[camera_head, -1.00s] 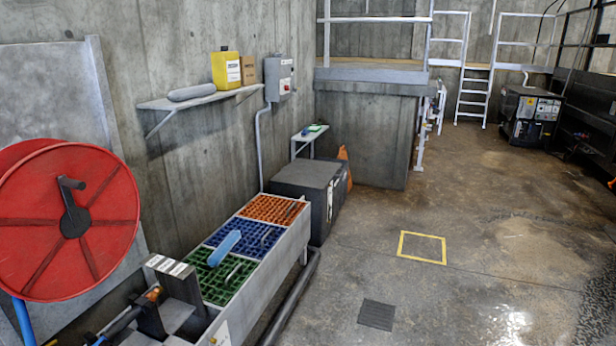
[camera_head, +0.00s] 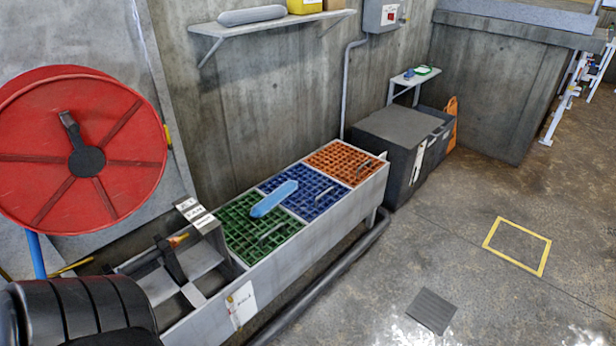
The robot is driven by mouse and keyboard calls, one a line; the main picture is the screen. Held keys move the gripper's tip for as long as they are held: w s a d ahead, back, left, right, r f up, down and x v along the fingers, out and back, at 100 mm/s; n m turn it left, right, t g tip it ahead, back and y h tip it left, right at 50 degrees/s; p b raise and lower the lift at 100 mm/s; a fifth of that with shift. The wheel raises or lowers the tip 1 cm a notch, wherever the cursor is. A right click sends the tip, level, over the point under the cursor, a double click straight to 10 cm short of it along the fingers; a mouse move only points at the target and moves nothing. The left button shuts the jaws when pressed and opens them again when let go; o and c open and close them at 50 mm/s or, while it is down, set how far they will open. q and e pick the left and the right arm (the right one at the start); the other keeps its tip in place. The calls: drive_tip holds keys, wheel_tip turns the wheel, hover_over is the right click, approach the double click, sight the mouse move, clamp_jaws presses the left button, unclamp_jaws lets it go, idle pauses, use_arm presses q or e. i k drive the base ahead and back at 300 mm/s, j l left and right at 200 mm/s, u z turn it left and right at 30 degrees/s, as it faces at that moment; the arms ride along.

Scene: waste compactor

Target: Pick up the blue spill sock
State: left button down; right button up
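The blue spill sock (camera_head: 274,198) is a light blue, elongated roll. It lies diagonally on the trough, across the border between the green grate (camera_head: 250,232) and the blue grate (camera_head: 308,195). Nothing touches it from above. A black ribbed arm part of mine shows at the lower left corner, well short of the sock. Neither gripper's fingers show in the view.
The grey trough (camera_head: 325,220) runs along the wall, with an orange grate (camera_head: 342,162) at its far end. A red hose reel (camera_head: 82,150) stands at left. A shelf holds a grey roll (camera_head: 252,15). A dark grey box (camera_head: 400,140) stands beyond the trough.

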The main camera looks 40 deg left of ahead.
sight(261, 209)
drive_tip(key=i+u, duration=0.1)
drive_tip(key=i, duration=0.6)
drive_tip(key=i+l+u, duration=0.1)
drive_tip(key=i, duration=0.55)
drive_tip(key=i+u, duration=0.25)
drive_tip(key=u, duration=0.15)
drive_tip(key=i+u, duration=0.25)
drive_tip(key=u, duration=0.2)
drive_tip(key=i+l+u, duration=0.2)
drive_tip(key=u, duration=0.2)
drive_tip(key=i+u, duration=0.15)
drive_tip(key=u, duration=0.3)
drive_tip(key=i+u, duration=0.1)
drive_tip(key=u, duration=0.4)
drive_tip(key=i+l+u, duration=0.1)
drive_tip(key=u, duration=0.35)
drive_tip(key=i+l+u, duration=0.15)
drive_tip(key=u, duration=0.35)
drive_tip(key=i+l+u, duration=0.3)
drive_tip(key=u, duration=0.2)
